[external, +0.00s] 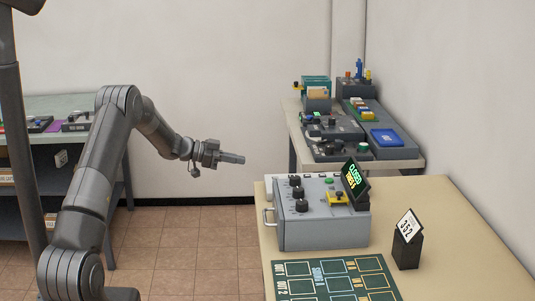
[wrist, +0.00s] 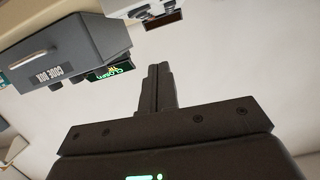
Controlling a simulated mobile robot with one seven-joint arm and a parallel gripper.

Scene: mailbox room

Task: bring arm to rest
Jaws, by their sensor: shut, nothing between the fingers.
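My gripper (external: 232,158) is in the external view at the end of my raised, bent arm. The grey code box (external: 325,232) stands on the table, apart from my gripper. Its sign (external: 355,185) has the word "CLOSED" on it. The wrist view shows the code box upside down (wrist: 75,50).
The beige table (external: 440,215) holds a dark green mat (external: 330,280) and a stand numbered 352 (external: 407,240). A back table carries several devices and a blue tray (external: 387,138). A shelf (external: 60,150) stands at left. Tiled floor (external: 200,240) lies open between.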

